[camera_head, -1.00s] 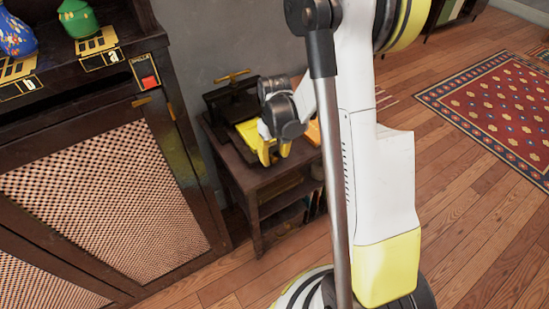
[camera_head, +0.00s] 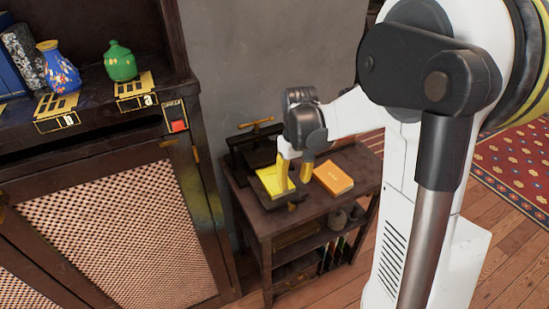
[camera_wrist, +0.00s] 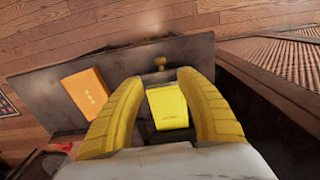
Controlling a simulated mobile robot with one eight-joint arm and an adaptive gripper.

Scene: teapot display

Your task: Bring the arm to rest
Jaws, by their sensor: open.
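My gripper (camera_head: 294,174) is over the small dark side table (camera_head: 290,218) beside the cabinet, pointing down. Its yellow fingers are apart, and nothing is held between them. In the wrist view my gripper (camera_wrist: 160,92) frames a yellow book (camera_wrist: 168,108) that lies below, beyond the fingertips. In the head view the yellow book (camera_head: 270,181) lies on the dark press (camera_head: 250,152) on the table. Whether a fingertip touches the book I cannot tell.
An orange book (camera_head: 333,178) lies on the table right of my gripper. The dark cabinet (camera_head: 115,240) stands at the left, with a blue vase (camera_head: 60,72), a green pot (camera_head: 120,62) and a red button (camera_head: 178,125) on it. Wooden floor (camera_head: 489,225) is clear at the right.

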